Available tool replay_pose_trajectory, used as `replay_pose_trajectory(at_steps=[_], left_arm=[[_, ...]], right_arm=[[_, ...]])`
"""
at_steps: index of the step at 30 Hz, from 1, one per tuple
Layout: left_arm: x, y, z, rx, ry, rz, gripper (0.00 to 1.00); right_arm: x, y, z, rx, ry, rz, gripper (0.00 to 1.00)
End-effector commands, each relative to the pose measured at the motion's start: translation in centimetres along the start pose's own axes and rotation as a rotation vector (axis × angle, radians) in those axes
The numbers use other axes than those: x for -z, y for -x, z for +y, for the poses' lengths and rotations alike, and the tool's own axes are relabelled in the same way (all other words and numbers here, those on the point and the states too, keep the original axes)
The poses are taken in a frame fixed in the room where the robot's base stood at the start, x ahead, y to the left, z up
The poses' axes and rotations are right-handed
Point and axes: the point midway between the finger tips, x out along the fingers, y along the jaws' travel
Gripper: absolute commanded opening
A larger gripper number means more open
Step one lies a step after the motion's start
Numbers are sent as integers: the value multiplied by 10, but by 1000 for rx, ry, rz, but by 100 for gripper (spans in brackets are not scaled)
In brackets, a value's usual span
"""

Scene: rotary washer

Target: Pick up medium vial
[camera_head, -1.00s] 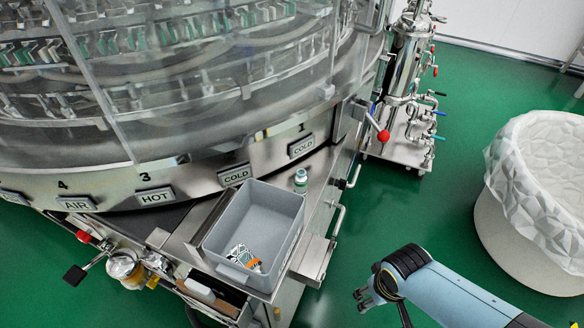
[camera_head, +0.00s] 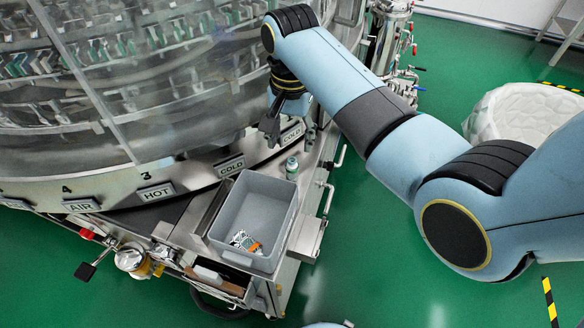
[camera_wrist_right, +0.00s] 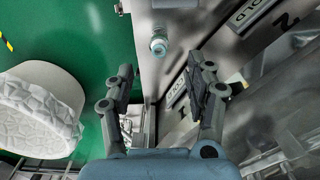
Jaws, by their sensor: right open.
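A small vial with a teal cap (camera_head: 291,168) stands upright on the steel ledge just behind the grey bin, and no other vial shows clearly. My right gripper (camera_head: 288,132) is above and behind it, pointing down beside the washer's front. In the right wrist view the vial (camera_wrist_right: 159,46) lies beyond the fingertips, centred between the two spread fingers (camera_wrist_right: 160,68). The right gripper is open and empty, apart from the vial. My left gripper is not in view.
The grey bin (camera_head: 222,226) holds a few small patterned items (camera_head: 243,242) and stands close to the vial. The washer's curved front with its COLD label (camera_head: 230,166) rises close behind. A large white tub (camera_head: 520,115) stands on the green floor at right.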

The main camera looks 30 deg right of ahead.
Motion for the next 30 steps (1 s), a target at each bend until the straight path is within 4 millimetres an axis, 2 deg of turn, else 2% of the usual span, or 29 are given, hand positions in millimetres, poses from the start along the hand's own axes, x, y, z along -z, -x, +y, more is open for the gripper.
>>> replay_pose_trajectory(at_steps=[6,13,21,30], left_arm=[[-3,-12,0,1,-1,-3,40],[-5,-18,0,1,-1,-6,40],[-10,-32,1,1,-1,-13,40],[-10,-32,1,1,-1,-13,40]], right_arm=[[0,-40,0,-6,-6,-5,55],[1,-59,0,-4,-5,-3,55],[3,-100,2,-4,-4,-3,55],[3,-104,2,-3,-4,-2,55]])
